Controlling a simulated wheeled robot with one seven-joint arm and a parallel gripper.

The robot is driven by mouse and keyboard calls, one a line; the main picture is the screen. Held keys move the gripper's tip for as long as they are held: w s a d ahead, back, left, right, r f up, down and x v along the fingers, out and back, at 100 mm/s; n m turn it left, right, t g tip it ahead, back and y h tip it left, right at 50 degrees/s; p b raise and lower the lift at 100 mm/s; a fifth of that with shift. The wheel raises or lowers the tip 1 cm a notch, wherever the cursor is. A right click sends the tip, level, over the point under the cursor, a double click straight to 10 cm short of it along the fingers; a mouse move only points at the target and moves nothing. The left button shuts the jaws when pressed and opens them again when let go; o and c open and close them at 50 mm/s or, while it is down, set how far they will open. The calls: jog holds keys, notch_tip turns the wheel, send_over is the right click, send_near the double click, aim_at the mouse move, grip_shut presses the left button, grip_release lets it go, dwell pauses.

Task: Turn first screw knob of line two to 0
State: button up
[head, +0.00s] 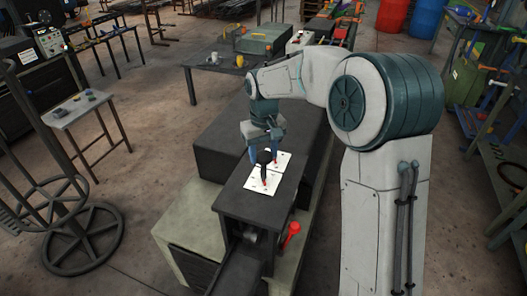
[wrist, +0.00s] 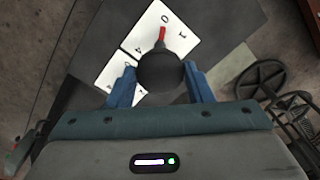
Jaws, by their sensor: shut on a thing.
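Two white number plates lie side by side on the dark machine top, the far plate (head: 277,160) and the near plate (head: 261,184). A black round-headed knob (wrist: 161,71) stands between my blue fingers in the wrist view. It also shows in the head view (head: 264,158). My gripper (wrist: 161,86) is shut on this knob from above, one finger on each side. A red pointer (wrist: 162,35) shows past the knob's head, over the plate marked 0, 1 and 4, and points closely toward the 0.
A red-handled part (head: 291,232) sticks out at the machine's right side. A spoked handwheel stand (head: 80,238) is on the floor at the left. A small table (head: 78,108) and a dark workbench (head: 215,66) stand farther back. Open floor lies between them.

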jog(key=o, duration=1)
notch_tip(320, 180, up, 14)
jog(key=shift+f+b, duration=0.1)
jog(key=shift+b, duration=0.45)
jog(key=s+d+f+m+t, duration=0.1)
jog(key=s+d+f, duration=0.2)
jog(key=s+d, duration=0.2)
jog(key=s+d+f+m+t, duration=0.1)
jog(key=s+d, duration=0.4)
jog(key=s, duration=0.7)
jog(key=s+d+f+m+t, duration=0.1)
jog(key=s+d+f+m, duration=0.2)
jog(key=s, duration=0.5)
jog(key=shift+s+d+f, duration=0.2)
jog(key=shift+d+f, duration=0.25)
jog(key=shift+d, duration=0.25)
jog(key=shift+s+d+f, duration=0.15)
jog(key=shift+d+f, duration=0.25)
jog(key=shift+d, duration=0.3)
